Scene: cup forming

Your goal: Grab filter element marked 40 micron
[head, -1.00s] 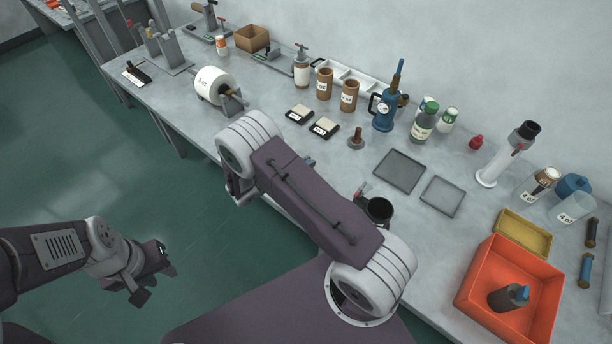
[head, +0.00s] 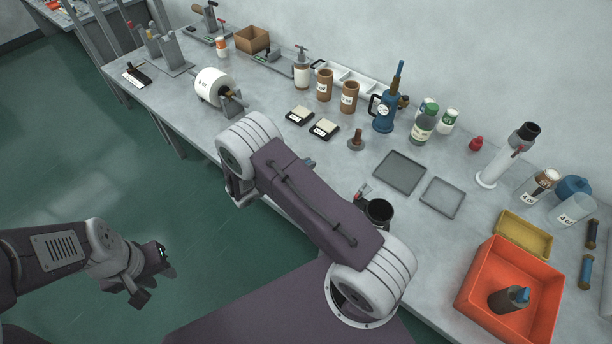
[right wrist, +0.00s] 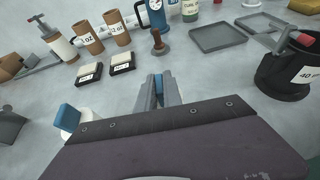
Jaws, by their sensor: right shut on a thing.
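My right gripper (right wrist: 159,88) is shut on a small blue thing (right wrist: 159,86), low over the bench, below a brown plunger-like part (right wrist: 158,43). I cannot tell what the blue thing is; the fingers hide most of it. In the head view my arm covers most of this gripper. A black cup (head: 378,212) shows a label starting with 40 in the right wrist view (right wrist: 290,80). My left gripper (head: 150,276) is open and empty over the floor.
Two black pads (head: 299,114) (head: 324,128) lie near the right gripper. Grey trays (head: 399,171) (head: 443,196) lie right of the plunger. An orange bin (head: 477,262) holds a dark bottle (head: 511,298). Bottles and a blue pump (head: 384,110) stand along the back. A blue-topped block (right wrist: 69,118) shows beside the gripper.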

